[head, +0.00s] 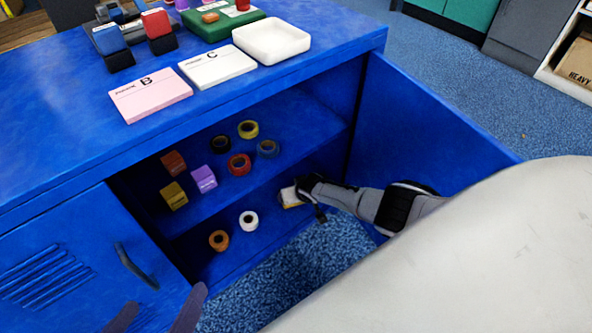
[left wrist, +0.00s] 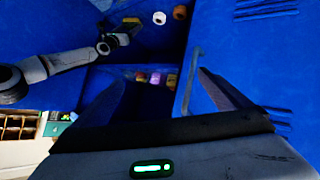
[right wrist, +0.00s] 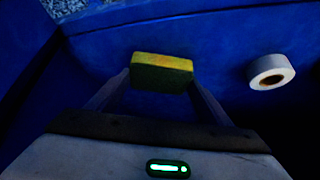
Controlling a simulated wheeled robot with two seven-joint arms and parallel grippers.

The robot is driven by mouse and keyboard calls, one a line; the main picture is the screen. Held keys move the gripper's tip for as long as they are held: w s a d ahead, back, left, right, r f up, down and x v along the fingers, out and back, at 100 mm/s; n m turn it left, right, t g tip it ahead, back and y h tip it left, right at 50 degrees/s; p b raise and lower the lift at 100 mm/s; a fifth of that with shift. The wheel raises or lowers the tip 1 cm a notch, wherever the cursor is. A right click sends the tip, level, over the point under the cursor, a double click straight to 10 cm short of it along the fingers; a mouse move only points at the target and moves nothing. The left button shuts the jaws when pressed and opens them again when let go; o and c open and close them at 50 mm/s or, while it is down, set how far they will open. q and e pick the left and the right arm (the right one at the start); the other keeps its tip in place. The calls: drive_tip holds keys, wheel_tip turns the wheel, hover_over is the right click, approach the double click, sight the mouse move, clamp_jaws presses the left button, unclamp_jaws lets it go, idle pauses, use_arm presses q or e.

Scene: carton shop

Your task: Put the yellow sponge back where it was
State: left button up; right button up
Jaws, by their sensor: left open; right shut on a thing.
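The yellow sponge (head: 290,198) is at the right end of the lower shelf of the open blue cabinet. In the right wrist view the sponge (right wrist: 161,72) is yellow on top with a darker greenish side. My right gripper (head: 303,190) reaches in past the open door and is shut on it, one finger at each end. Whether the sponge touches the shelf I cannot tell. My left gripper (head: 157,312) is open and empty in front of the cabinet's left door, near its handle (head: 135,266).
A white roll (head: 248,221) and an orange roll (head: 218,240) stand on the lower shelf, left of the sponge. Several tape rolls and small boxes (head: 203,179) are on the upper shelf. The open right door (head: 425,130) flanks my right arm.

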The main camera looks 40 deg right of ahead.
drive_tip(key=o, duration=1)
drive_tip(key=shift+f, duration=0.1)
drive_tip(key=shift+s+r+p, duration=0.15)
drive_tip(key=shift+r+p, duration=0.25)
drive_tip(key=shift+r, duration=0.05)
use_arm(q)
drive_tip(key=s+a+f+n+y+p, duration=0.1)
drive_tip(key=s+a+y+p, duration=0.1)
drive_tip(key=a+p, duration=0.4)
drive_tip(key=y+p, duration=0.1)
drive_tip(key=p, duration=0.4)
drive_tip(key=shift+a+f+y, duration=0.2)
drive_tip(key=shift+a+y, duration=0.15)
drive_tip(key=shift+y, duration=0.05)
use_arm(e)
drive_tip(key=v, duration=1.1)
drive_tip(key=shift+s+r, duration=0.1)
drive_tip(key=shift+r, duration=0.05)
use_arm(q)
drive_tip(key=shift+s, duration=0.1)
